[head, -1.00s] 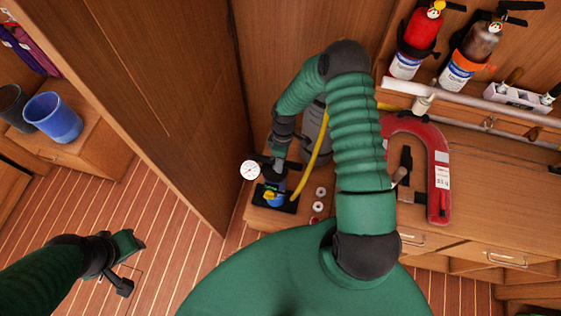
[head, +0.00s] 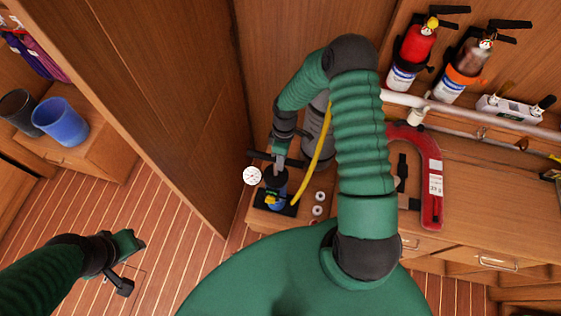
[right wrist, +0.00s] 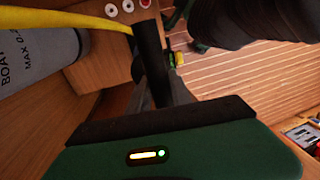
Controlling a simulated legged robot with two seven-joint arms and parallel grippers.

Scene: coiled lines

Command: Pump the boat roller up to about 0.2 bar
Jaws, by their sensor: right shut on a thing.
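The hand pump (head: 277,190) has a blue body on a black base and stands on a low wooden surface. Its black handle (head: 262,155) crosses above the body. My right gripper (head: 280,161) is shut on the handle, which also shows as a dark bar in the right wrist view (right wrist: 150,52). A round white gauge (head: 251,176) is beside the pump; its reading is too small to tell. The grey boat roller (head: 318,130) stands behind, partly hidden by my arm. A yellow hose (head: 322,150) runs between them. My left gripper (head: 124,266) is empty, low at left; its jaw state is unclear.
Two white rings (head: 318,203) lie right of the pump. A wooden partition (head: 190,120) rises close on its left. A red horseshoe-shaped float (head: 433,175) lies on the right counter. Fire extinguishers (head: 412,56) stand behind it. A blue bucket (head: 62,122) is at far left.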

